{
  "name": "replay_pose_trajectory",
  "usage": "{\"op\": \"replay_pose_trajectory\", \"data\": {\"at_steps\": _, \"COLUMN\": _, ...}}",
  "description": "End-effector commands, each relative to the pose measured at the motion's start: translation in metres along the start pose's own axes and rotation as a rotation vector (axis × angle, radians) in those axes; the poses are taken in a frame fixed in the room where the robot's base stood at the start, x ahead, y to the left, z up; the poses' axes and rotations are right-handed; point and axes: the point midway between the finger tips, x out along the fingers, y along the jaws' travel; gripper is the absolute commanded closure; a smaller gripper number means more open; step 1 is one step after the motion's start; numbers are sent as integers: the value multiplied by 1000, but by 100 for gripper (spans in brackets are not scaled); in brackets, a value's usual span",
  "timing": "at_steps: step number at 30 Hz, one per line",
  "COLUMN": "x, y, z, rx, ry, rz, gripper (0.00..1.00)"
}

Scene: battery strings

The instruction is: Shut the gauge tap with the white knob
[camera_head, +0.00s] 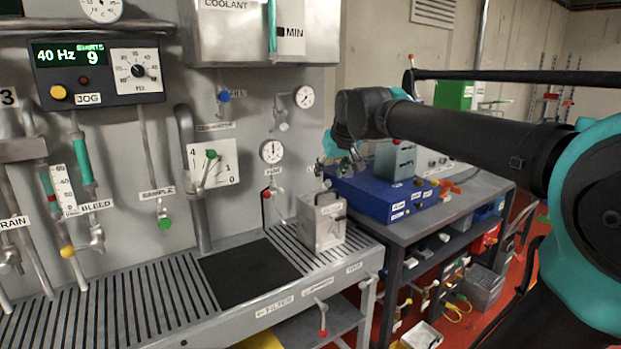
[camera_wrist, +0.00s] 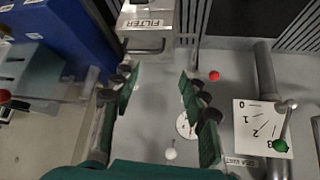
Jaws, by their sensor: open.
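The white knob (camera_head: 284,127) sits on a small tap on the grey panel, below and left of the upper round gauge (camera_head: 304,97). It also shows in the wrist view (camera_wrist: 170,153), near the lower edge and beyond my fingers. My gripper (camera_head: 338,152) is right of the knob and lower in the head view, apart from it. In the wrist view my gripper (camera_wrist: 158,85) is open and empty, its two green-padded fingers spread wide. The upper gauge is not clear in the wrist view.
A second gauge (camera_head: 272,151) and a red-knobbed tap (camera_head: 266,194) are just below. A green-knobbed lever (camera_head: 210,154) is farther left. The grey filter box (camera_head: 322,222) stands on the slatted bench. A blue case (camera_head: 375,196) is right, near my gripper.

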Motion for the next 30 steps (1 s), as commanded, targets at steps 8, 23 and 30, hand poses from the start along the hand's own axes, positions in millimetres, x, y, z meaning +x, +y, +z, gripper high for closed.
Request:
{"op": "replay_pose_trajectory", "data": {"at_steps": 8, "x": 72, "y": 47, "z": 156, "rx": 101, "ry": -119, "rz": 62, "gripper": 56}}
{"op": "replay_pose_trajectory", "data": {"at_steps": 23, "x": 107, "y": 64, "z": 406, "rx": 247, "ry": -284, "rz": 131, "gripper": 56}}
{"op": "replay_pose_trajectory", "data": {"at_steps": 30, "x": 106, "y": 63, "z": 418, "rx": 254, "ry": -294, "rz": 133, "gripper": 56}}
